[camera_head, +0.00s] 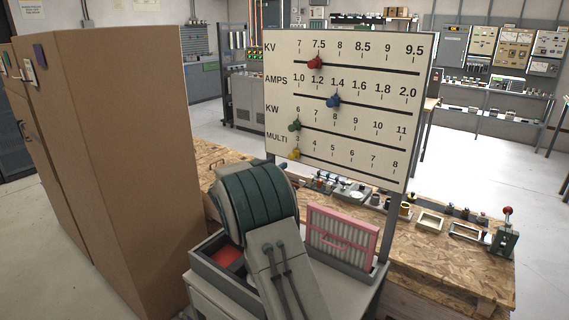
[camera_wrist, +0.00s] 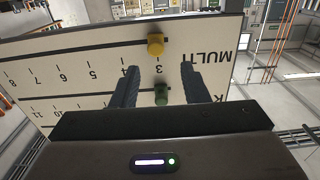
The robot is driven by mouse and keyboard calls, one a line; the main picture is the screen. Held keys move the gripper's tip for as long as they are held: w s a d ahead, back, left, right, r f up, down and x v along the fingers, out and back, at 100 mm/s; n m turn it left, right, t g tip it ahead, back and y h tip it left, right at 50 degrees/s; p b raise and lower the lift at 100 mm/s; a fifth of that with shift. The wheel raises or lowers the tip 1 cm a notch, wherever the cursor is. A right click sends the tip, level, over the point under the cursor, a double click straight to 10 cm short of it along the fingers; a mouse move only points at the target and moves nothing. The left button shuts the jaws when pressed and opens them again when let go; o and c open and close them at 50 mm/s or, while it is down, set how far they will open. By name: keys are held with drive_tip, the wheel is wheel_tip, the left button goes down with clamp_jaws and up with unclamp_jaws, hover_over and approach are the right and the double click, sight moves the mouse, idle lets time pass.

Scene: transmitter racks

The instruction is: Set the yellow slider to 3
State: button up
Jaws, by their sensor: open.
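The white slider board (camera_head: 375,100) stands upright with four labelled rows. The yellow slider (camera_head: 294,153) is on the lowest row, MULTI, at the left end of its track, at about the 3 mark. The wrist view shows the board upside down, with the yellow slider (camera_wrist: 156,43) in line with the 3. The green slider (camera_head: 295,125) is on the KW row near 6. My gripper (camera_wrist: 158,67) is open, its two fingers apart in front of the board. The yellow slider appears beyond the fingertips, between their lines, and not gripped.
The red slider (camera_head: 315,62) is near 7.5 and the blue slider (camera_head: 333,100) near 1.4. A tall brown cabinet (camera_head: 130,140) stands left. A wooden workbench (camera_head: 455,265) with small parts lies behind the board. A pink-framed panel (camera_head: 341,240) stands below it.

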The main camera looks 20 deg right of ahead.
drive_tip(key=v, duration=0.5)
drive_tip(key=shift+b, duration=0.3)
drive_tip(key=s+a+r+n+t+y, duration=0.2)
drive_tip(key=a+r+n+t+y, duration=0.3)
drive_tip(key=y, duration=0.4)
drive_tip(key=s+a+f+n+g+y, duration=0.1)
drive_tip(key=s+a+n+g+y, duration=0.15)
drive_tip(key=s, duration=0.35)
drive_tip(key=s+a+f+n+g+y, duration=0.1)
drive_tip(key=s+a+n+y, duration=0.1)
drive_tip(key=s+a+y, duration=0.3)
drive_tip(key=s+d+f+g, duration=0.1)
drive_tip(key=s+f+g, duration=0.2)
drive_tip(key=s, duration=0.7)
drive_tip(key=s+d+f+n+g+h, duration=0.1)
drive_tip(key=s+d+f+g, duration=0.1)
drive_tip(key=s, duration=0.8)
drive_tip(key=s+d+f+g, duration=0.1)
drive_tip(key=s+f+g, duration=0.2)
drive_tip(key=s, duration=0.6)
drive_tip(key=shift+s+d+f+n+g, duration=0.35)
drive_tip(key=shift+s+f, duration=0.05)
drive_tip(key=shift+f, duration=0.55)
